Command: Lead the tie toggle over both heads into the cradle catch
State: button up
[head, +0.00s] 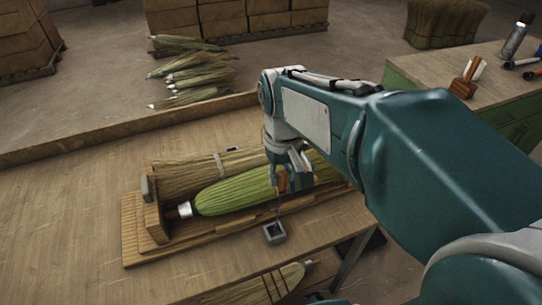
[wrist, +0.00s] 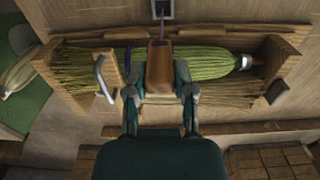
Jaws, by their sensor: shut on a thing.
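My gripper (head: 293,182) is shut on the brown tie toggle (wrist: 160,66), above the green broom head (head: 240,190). A thin purple tie (wrist: 161,30) runs from the toggle to a small grey square holder (head: 274,233) at the cradle's front edge. A dark purple strand (wrist: 127,60) also crosses the green head beside the toggle. The tan broom head (head: 190,176) lies behind the green one in the wooden cradle (head: 130,228). A wooden block with a metal loop (wrist: 103,76) shows in the wrist view. I cannot tell whether it is the catch.
The wooden bench (head: 70,210) is clear left of the cradle. A raised edge (head: 120,138) runs behind it. Loose broom heads (head: 190,75) and stacked boxes (head: 240,15) lie beyond. A side bench (head: 490,75) with tools stands at right. My arm hides the cradle's right end.

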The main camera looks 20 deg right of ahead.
jog(key=shift+w+a, duration=1.3)
jog(key=shift+w, duration=16.5)
jog(key=shift+f, duration=10.7)
